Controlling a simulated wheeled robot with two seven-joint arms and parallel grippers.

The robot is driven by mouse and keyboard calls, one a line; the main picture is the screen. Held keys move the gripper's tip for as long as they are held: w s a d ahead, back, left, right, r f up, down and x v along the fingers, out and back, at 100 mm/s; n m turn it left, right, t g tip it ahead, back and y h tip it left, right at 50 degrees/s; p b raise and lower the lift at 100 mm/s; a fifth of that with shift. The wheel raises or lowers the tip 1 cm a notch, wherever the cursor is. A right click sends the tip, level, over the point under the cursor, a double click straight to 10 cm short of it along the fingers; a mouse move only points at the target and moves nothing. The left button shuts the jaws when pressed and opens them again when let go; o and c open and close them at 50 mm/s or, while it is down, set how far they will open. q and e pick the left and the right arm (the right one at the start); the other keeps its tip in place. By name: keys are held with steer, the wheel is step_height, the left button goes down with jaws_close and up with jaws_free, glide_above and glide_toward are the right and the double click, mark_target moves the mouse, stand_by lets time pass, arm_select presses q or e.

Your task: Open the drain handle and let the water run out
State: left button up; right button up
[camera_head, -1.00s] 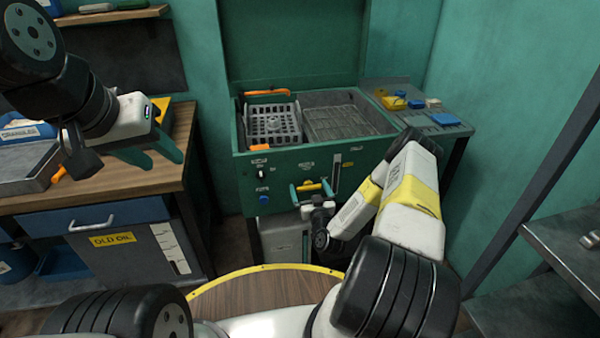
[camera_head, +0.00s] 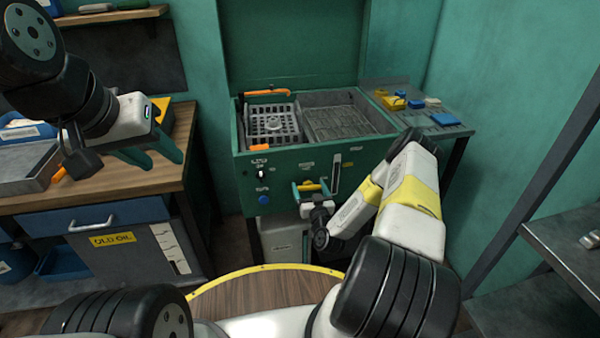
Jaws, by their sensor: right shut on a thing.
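The green wash cabinet (camera_head: 285,171) stands against the back wall with its lid up. A yellow handle (camera_head: 309,188) is low on its front panel. My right gripper (camera_head: 311,187) is at this handle, with one teal finger on each side, shut on it. The wrist below hides part of the panel and any outlet there. No running water shows. My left gripper (camera_head: 150,156) is open and empty over the wooden bench at left, away from the cabinet.
A grey container (camera_head: 281,240) stands on the floor under the cabinet. The wooden bench (camera_head: 125,182) with a grey tray (camera_head: 25,168) is at left. A side shelf (camera_head: 440,128) holds small yellow and blue items. A metal shelf (camera_head: 570,250) is at right.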

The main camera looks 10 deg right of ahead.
steer(key=m, duration=0.8)
steer(key=shift+d+m, duration=0.1)
steer(key=shift+m, duration=0.2)
steer(key=m, duration=0.4)
steer(key=shift+f, duration=0.1)
steer(key=shift+m, duration=2.3)
steer(key=o, duration=1.3)
steer(key=shift+c, duration=0.2)
